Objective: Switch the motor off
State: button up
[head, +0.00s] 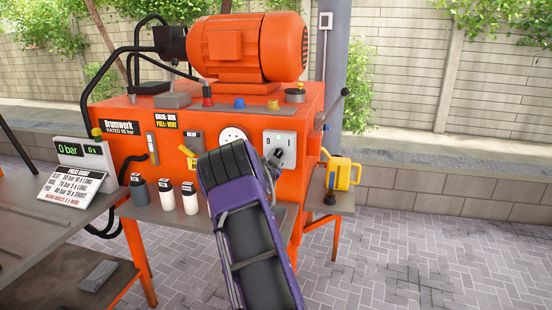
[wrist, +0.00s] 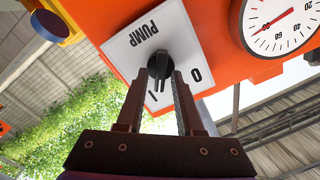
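The pump switch is a black knob (wrist: 158,68) on a white plate (wrist: 135,48) marked PUMP, with an I and a 0. In the wrist view the knob's lever points down, closer to the I than to the 0. My gripper (wrist: 161,78) is open, with one finger on each side of the lever. Contact cannot be told. In the head view the knob (head: 276,156) is on the right front of the orange unit (head: 295,122); my arm covers part of the front below it. The orange motor (head: 248,47) lies on top of the unit.
A round gauge (wrist: 283,24) sits beside the plate. A yellow lever (head: 187,153), three small bottles (head: 190,198) and a display (head: 82,152) reading 0 bar are to the left. A yellow jug (head: 343,173) stands on the right. Paving at the right is clear.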

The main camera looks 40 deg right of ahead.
grip_shut()
jog(key=n+b, duration=0.1)
jog(key=n, duration=0.2)
jog(key=shift+a+f+n+b, duration=0.1)
jog(key=shift+n+b, duration=0.2)
jog(key=shift+b, duration=0.1)
jog(key=n, duration=0.3)
jog(key=shift+w+n+b, duration=0.1)
jog(key=shift+n+b, duration=0.2)
jog(key=shift+b, duration=0.1)
jog(key=n, duration=0.4)
jog(key=shift+w+a, duration=0.1)
jog(key=shift+n+b, duration=0.3)
jog(key=shift+n, duration=1.1)
